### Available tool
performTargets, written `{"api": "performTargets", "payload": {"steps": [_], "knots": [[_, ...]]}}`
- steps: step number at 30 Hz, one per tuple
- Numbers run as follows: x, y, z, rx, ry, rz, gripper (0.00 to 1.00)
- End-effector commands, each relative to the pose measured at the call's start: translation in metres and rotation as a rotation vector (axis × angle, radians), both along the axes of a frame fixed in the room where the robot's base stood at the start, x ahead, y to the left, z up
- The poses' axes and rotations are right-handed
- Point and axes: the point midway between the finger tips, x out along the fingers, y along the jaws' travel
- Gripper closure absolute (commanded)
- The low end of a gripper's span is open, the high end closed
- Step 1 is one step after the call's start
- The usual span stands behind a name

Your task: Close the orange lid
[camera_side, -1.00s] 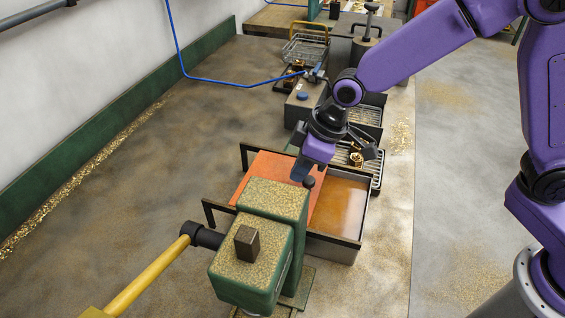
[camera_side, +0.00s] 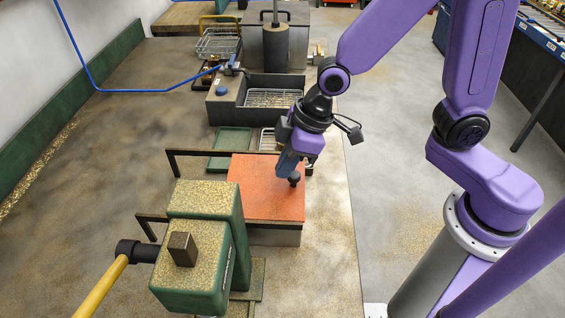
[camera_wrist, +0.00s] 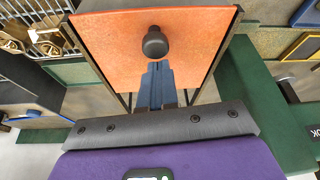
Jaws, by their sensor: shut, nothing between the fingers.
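The orange lid (camera_side: 262,190) is a flat speckled plate with a black knob (camera_side: 294,179) near its right edge. It lies over the grey box (camera_side: 275,238) between two black rails and hides the inside. In the wrist view the lid (camera_wrist: 110,45) fills the top middle, with its knob (camera_wrist: 155,42) just beyond my fingertips. My gripper (camera_side: 287,172) is shut and empty, low over the lid, on the left side of the knob. In the wrist view my shut blue fingers (camera_wrist: 158,66) point at the knob; I cannot tell whether they touch it.
A green machine (camera_side: 200,245) with a yellow handle stands in front of the lid. Black rails (camera_side: 170,165) reach out left of the box. Behind are a green tray (camera_side: 230,145) and a dark basin with a rack (camera_side: 262,90). The bench at left is clear.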

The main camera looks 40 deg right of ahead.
Motion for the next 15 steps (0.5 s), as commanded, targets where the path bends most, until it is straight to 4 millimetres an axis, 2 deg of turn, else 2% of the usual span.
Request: {"api": "performTargets", "payload": {"steps": [1, 8, 11, 15], "knots": [[-0.005, -0.006, -0.005, -0.022, 0.021, -0.001, 1.00], [-0.004, -0.005, -0.005, -0.022, 0.022, -0.001, 1.00], [0.001, 0.002, -0.004, -0.020, 0.019, -0.001, 1.00], [0.015, 0.021, 0.001, -0.010, 0.010, 0.000, 1.00]]}}
